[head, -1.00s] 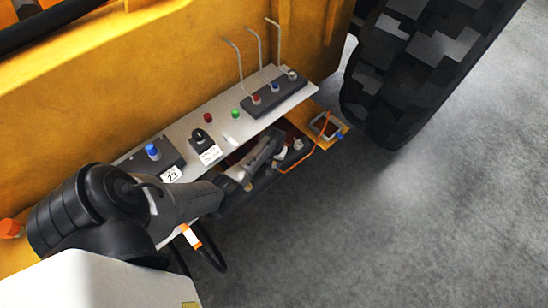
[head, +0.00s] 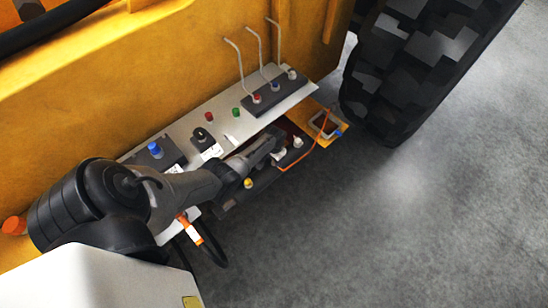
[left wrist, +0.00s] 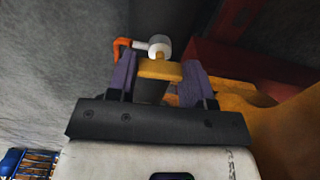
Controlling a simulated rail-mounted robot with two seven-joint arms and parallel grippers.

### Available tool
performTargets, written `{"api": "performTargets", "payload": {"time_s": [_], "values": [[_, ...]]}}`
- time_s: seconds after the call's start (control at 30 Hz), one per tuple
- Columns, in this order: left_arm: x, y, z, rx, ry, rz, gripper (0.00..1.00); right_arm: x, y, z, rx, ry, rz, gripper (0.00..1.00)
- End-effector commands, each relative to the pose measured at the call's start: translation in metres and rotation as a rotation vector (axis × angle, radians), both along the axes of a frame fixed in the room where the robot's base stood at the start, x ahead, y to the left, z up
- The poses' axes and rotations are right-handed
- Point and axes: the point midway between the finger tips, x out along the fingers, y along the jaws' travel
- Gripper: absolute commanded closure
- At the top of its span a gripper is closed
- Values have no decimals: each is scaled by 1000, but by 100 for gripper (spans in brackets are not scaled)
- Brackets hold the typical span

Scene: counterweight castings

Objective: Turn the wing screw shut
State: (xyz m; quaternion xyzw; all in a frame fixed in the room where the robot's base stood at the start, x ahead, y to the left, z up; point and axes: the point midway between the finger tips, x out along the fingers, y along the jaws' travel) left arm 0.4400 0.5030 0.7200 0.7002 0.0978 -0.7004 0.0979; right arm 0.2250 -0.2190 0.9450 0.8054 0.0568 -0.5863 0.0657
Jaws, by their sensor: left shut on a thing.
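In the left wrist view, a flat yellow piece (left wrist: 158,69), which looks like the wing screw, lies crosswise between the two purple fingers. My left gripper (left wrist: 159,80) is shut on it. Right behind it is a white round post (left wrist: 159,46) with an orange cable end beside it. In the head view my left gripper (head: 278,148) reaches low under the front edge of the grey panel, at the dark box below. The wing screw is hidden or too small to make out there. My right gripper is not in view.
The grey panel (head: 225,110) carries colored buttons, a dial and three levers on a black block (head: 275,92). An orange cable (head: 312,148) runs to a yellow bracket (head: 340,137). A yellow knob (head: 248,183) shows below my arm. A large tire (head: 420,60) stands right; floor in front is clear.

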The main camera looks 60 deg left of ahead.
Motion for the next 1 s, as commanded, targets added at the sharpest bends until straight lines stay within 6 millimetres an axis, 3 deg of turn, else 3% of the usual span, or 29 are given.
{"api": "performTargets", "payload": {"time_s": [0.27, 0.3, 0.53, 0.83, 1.0], "values": [[0, 0, -1, 1, -1, 0, 77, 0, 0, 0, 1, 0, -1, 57], [0, 0, -1, 1, -1, 1, 49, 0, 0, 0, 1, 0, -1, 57], [0, 0, 0, 0, -1, 1, 28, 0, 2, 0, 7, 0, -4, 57], [0, 0, 4, 0, -1, 1, 28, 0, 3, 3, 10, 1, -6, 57], [0, 0, 27, 2, -2, 0, 28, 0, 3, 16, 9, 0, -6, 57]]}}
